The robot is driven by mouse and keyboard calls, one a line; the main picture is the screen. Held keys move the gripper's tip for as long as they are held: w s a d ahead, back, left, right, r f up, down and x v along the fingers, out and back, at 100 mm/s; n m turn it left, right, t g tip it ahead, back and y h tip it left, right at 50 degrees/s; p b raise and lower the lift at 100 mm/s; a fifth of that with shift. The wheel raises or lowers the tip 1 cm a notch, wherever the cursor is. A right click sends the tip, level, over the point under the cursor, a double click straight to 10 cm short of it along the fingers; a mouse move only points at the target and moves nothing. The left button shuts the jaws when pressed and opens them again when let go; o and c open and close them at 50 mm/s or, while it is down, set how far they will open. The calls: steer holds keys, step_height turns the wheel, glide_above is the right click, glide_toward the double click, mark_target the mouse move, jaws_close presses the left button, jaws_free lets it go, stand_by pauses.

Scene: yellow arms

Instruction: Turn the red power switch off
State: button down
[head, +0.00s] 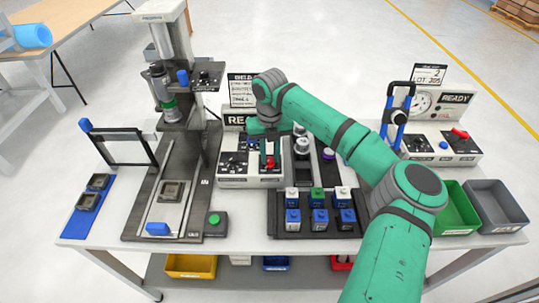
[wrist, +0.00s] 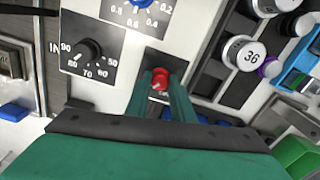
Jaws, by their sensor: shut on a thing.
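The red power switch (head: 270,163) is a small red knob on the front panel of the white and grey control box (head: 240,182) at the middle of the table. In the wrist view the red knob (wrist: 159,78) sits on a dark plate between the two green fingers. My gripper (wrist: 161,92) is shut on this knob, pointing down at the panel. In the head view my gripper (head: 268,150) covers part of the panel and the switch. The sides of the knob are partly hidden by the fingers, and its on or off position cannot be told.
A black dial (wrist: 88,50) and a blue dial (wrist: 140,3) sit left of and above the knob. White-capped bottles (wrist: 241,52) stand close on the right. A press (head: 172,80) stands left. A second box with a red lever (head: 460,133) and a green bin (head: 455,208) are right.

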steer(key=n, duration=0.3)
steer(key=shift+r+n, duration=0.1)
steer(key=shift+n, duration=0.3)
steer(key=n, duration=0.4)
steer(key=shift+a, duration=0.1)
steer(key=n, duration=0.6)
steer(key=shift+a, duration=0.1)
steer(key=shift+s+n, duration=0.1)
steer(key=shift+n, duration=0.8)
steer(key=c, duration=1.5)
jaws_free()
steer(key=shift+c, duration=0.2)
